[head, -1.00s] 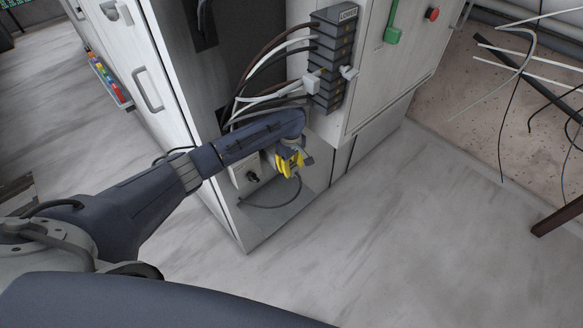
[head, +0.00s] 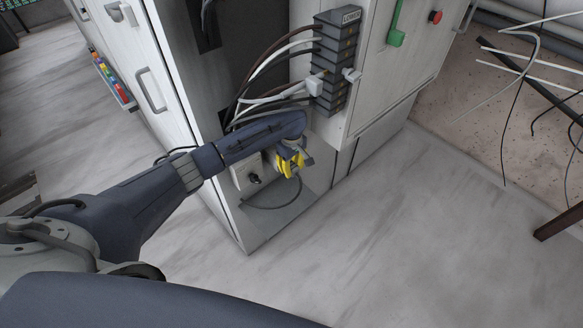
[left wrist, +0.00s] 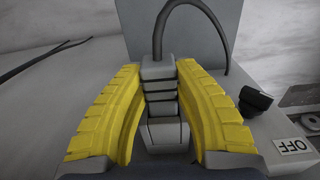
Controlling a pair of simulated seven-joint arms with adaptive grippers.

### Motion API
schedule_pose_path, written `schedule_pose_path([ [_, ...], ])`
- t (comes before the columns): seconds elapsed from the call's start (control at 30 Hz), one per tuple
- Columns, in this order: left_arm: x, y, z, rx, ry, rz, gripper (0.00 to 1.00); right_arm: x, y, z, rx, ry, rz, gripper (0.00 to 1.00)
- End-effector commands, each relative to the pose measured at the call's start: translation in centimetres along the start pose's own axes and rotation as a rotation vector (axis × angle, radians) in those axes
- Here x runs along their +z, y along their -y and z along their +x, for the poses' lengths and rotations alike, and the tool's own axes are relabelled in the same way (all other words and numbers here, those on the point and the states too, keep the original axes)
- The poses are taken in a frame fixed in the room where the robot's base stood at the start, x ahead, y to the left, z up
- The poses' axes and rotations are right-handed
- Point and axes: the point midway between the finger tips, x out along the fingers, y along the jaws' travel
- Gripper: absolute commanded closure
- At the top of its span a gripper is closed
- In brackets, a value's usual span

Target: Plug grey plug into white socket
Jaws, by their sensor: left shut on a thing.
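My left gripper (head: 290,164) has yellow ribbed fingers and is at the low ledge of the open cabinet. It is shut on the grey plug (left wrist: 160,90), a ribbed body between the fingers in the left wrist view. A dark cable (left wrist: 158,35) rises from the plug's far end. A white box (head: 244,178) with a black knob (head: 254,179) stands just left of the gripper. My right gripper is out of view.
The cabinet's dark terminal block (head: 336,62) with several wires stands above the gripper. A cable (head: 285,207) curves over the ledge. A green handle (head: 397,25) and red button (head: 436,17) are on the front.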

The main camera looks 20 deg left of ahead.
Motion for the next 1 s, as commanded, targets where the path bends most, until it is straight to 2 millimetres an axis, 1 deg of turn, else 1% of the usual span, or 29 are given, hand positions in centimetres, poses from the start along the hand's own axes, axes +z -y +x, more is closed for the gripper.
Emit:
schedule_pose_path([
  [0.63, -0.98, -0.05, -0.03, 0.001, 0.0, 0.0, 1.0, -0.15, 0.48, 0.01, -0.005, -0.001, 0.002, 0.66],
  [0.97, -1.07, -0.03, -0.01, 0.001, 0.0, 0.0, 1.0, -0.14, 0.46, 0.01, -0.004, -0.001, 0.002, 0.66],
  [1.0, -1.07, -0.03, -0.01, 0.001, 0.0, 0.0, 0.66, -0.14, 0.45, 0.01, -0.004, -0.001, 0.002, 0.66],
])
